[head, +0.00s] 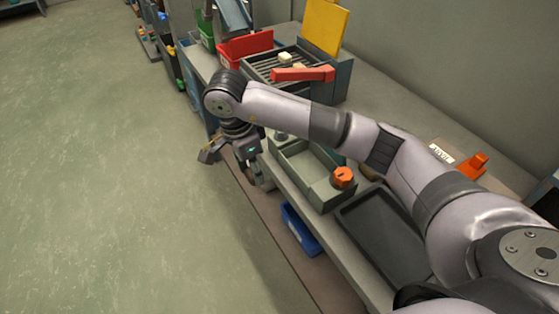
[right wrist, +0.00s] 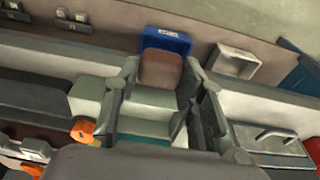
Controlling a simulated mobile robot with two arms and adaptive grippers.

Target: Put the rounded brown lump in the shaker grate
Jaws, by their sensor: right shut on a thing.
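The rounded brown lump (right wrist: 160,70) is between the two fingers of my right gripper (head: 236,160) in the right wrist view. The gripper is shut on it and holds it out past the front edge of the bench. I cannot make the lump out clearly in the head view. The shaker grate (head: 262,68) is a dark slatted box at the back of the bench, with a red-orange bar at its front and a yellow panel behind. Small pale lumps (head: 285,57) lie on its slats. My right gripper is nearer and lower than the grate, apart from it. My left gripper is not in view.
A red bin (head: 245,45) stands left of the grate. A grey-green open tray (head: 300,172) with an orange knob (head: 343,177) and a dark tray (head: 385,240) sit on the bench. A blue bin (head: 300,230) is below the bench; open floor (head: 110,180) lies left.

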